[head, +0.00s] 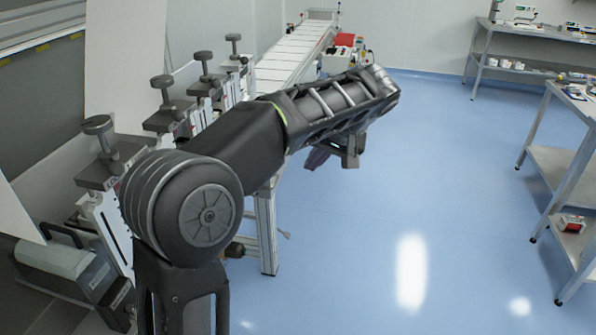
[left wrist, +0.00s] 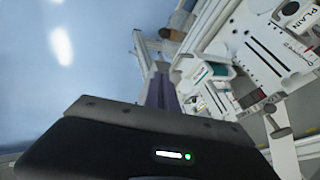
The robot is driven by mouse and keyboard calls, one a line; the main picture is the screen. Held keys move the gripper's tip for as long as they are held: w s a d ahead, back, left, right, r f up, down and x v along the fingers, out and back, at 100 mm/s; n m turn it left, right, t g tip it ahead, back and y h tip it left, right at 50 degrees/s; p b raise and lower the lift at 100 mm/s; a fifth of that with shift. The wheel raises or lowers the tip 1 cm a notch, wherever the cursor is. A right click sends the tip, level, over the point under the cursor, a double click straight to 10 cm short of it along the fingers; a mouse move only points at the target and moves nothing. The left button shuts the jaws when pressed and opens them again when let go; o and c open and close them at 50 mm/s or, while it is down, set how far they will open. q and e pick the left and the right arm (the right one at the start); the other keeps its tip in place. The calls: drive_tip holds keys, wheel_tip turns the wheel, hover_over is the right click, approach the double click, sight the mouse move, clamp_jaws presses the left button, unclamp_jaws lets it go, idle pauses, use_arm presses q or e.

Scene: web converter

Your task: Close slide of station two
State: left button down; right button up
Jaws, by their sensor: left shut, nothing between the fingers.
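The web converter's stations stand in a row at the left of the head view, each topped by a dark grey knob, such as the nearest knob (head: 98,125) and the one behind it (head: 163,82). I cannot tell which is station two. White slotted plates (left wrist: 265,50) of the stations show at the right of the left wrist view, one marked "PLAIN". My right gripper is out of view.
A white conveyor (head: 290,52) runs to the back, with a red-topped box (head: 345,40) beside it. A machine leg (head: 266,230) stands below my arm. Steel tables (head: 560,165) stand at the right. The blue floor between is clear.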

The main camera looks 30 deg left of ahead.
sight(273, 184)
use_arm(q)
drive_tip(key=a+f, duration=0.8)
drive_tip(key=shift+w+a+f, duration=0.3)
drive_tip(key=shift+a+f, duration=0.05)
drive_tip(key=shift+f, duration=0.05)
drive_tip(key=shift+s+a, duration=0.1)
drive_tip(key=shift+a, duration=0.05)
drive_tip(key=shift+s+a, duration=0.25)
drive_tip(key=shift+a, duration=0.35)
drive_tip(key=s+a, duration=0.2)
drive_tip(key=a, duration=0.3)
drive_tip(key=s+a+b, duration=0.1)
drive_tip(key=s+a, duration=0.1)
drive_tip(key=a, duration=0.4)
drive_tip(key=s+a, duration=0.2)
drive_tip(key=a, duration=0.4)
drive_tip(key=shift+a, duration=0.2)
